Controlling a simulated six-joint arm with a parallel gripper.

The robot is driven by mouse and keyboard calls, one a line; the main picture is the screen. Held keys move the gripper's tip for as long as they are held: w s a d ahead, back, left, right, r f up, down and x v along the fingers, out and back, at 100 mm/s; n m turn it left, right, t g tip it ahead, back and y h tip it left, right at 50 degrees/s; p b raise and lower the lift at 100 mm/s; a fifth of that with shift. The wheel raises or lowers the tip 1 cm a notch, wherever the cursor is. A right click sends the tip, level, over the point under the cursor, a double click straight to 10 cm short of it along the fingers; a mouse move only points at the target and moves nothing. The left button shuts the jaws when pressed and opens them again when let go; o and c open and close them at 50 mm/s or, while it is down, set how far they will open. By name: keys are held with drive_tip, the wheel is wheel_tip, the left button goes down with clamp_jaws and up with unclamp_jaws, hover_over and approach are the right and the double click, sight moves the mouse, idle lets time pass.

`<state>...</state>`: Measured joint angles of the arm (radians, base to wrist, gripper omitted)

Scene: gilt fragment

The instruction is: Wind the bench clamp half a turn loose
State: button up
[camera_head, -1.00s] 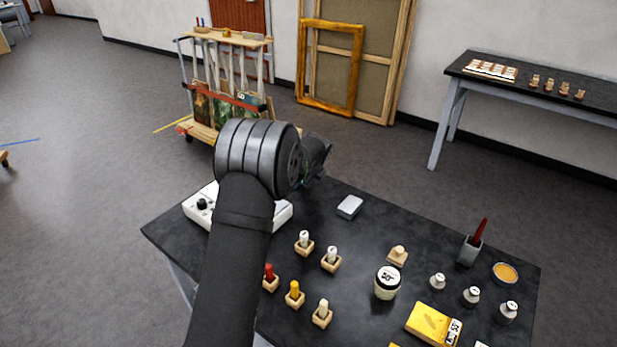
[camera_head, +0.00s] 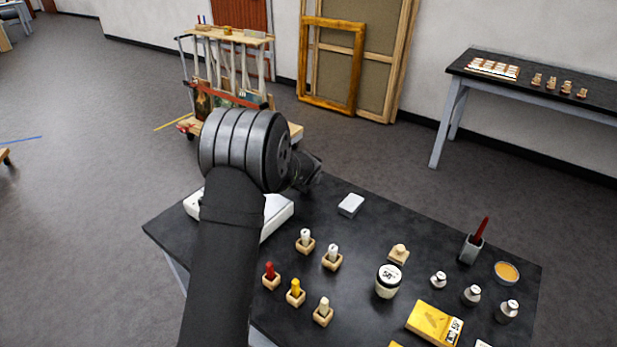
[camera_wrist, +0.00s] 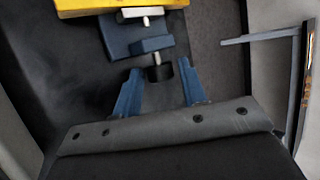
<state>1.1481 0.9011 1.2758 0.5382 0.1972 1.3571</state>
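In the wrist view a blue bench clamp (camera_wrist: 151,46) shows at the top centre, with a metal screw and a dark knob (camera_wrist: 160,73) at its near end. My gripper (camera_wrist: 159,66) is open, its two blue fingers on either side of the knob. Gaps show between the knob and both fingers in this view; the depth between them is hard to judge. The clamp's far end meets a pale plate and a yellow block (camera_wrist: 95,7). In the head view my arm hides the gripper, and I cannot make out the clamp.
The dark worktop (camera_head: 340,290) holds a white device (camera_head: 277,212) partly behind my arm, a small pale box (camera_head: 351,205), several small bottles in wooden blocks, a jar (camera_head: 388,281) and a yellow box (camera_head: 434,323). A cart (camera_head: 230,100) stands beyond; a side table (camera_head: 550,95) is at right.

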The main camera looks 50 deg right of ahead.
drive_tip(key=shift+o, duration=0.7)
drive_tip(key=shift+s+a+r, duration=0.1)
drive_tip(key=shift+r, duration=0.05)
drive_tip(key=v, duration=1.7)
